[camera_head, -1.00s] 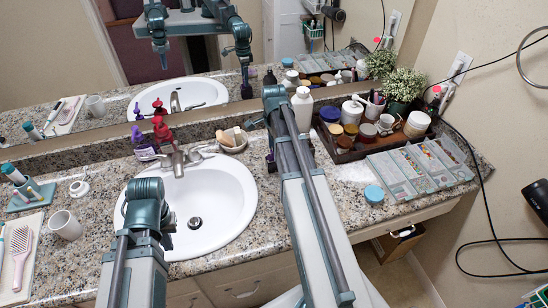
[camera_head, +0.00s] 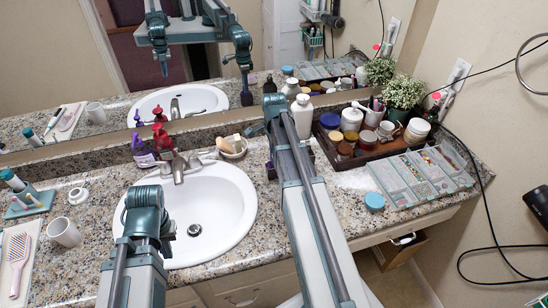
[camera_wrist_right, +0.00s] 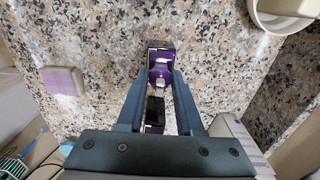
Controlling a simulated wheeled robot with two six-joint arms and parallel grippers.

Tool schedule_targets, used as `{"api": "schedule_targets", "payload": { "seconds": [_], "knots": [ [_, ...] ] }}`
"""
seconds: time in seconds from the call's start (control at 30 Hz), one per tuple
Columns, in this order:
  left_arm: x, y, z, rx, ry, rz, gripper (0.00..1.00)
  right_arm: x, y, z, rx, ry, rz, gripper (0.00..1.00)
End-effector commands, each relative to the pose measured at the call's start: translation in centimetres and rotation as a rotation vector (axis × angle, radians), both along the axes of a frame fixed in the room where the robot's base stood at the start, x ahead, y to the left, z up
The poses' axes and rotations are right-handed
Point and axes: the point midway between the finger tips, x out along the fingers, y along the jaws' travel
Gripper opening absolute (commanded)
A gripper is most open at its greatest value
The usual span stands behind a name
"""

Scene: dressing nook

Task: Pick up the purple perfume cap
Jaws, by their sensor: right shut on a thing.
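My right arm reaches over the counter right of the sink in the head view, and its fingertips are hidden there. In the right wrist view my right gripper (camera_wrist_right: 160,77) is shut on the purple perfume cap (camera_wrist_right: 161,57), which lies between its blue fingertips just over the granite. A shiny silvery part and a dark block show between the fingers behind it. A purple sliver shows beside my right arm in the head view. My left arm stands in front of the sink; its fingers are not clear, and the mirror shows it only small.
A pale purple block (camera_wrist_right: 64,82) lies on the counter left of the gripper. A white bottle (camera_head: 302,117) stands behind the right arm. A dark tray (camera_head: 345,153) of jars is to the right. A bowl (camera_head: 232,147), purple bottle (camera_head: 143,150) and sink (camera_head: 225,205) are to the left.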

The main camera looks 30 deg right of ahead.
Motion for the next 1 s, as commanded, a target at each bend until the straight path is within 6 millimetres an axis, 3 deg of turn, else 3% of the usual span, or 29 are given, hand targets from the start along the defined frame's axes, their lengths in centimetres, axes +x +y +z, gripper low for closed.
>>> {"api": "schedule_targets", "payload": {
  "seconds": [0.33, 0.63, 1.0],
  "knots": [
    [0.0, 0.0, 1.2, 0.0, 0.0, 0.0, 0.0, 0.0, 0.0, 1.2, 0.0, 0.0, 0.0, 0.0],
    [0.0, 0.0, 4.2, 0.0, 0.0, 0.0, 0.0, 0.0, 0.0, 4.2, 0.0, 0.0, 0.0, 0.0],
    [0.0, 0.0, 4.6, 0.0, 0.0, 0.0, 0.0, -9.1, 5.4, 4.6, 0.0, 0.0, 0.003, 0.0]
  ]
}}
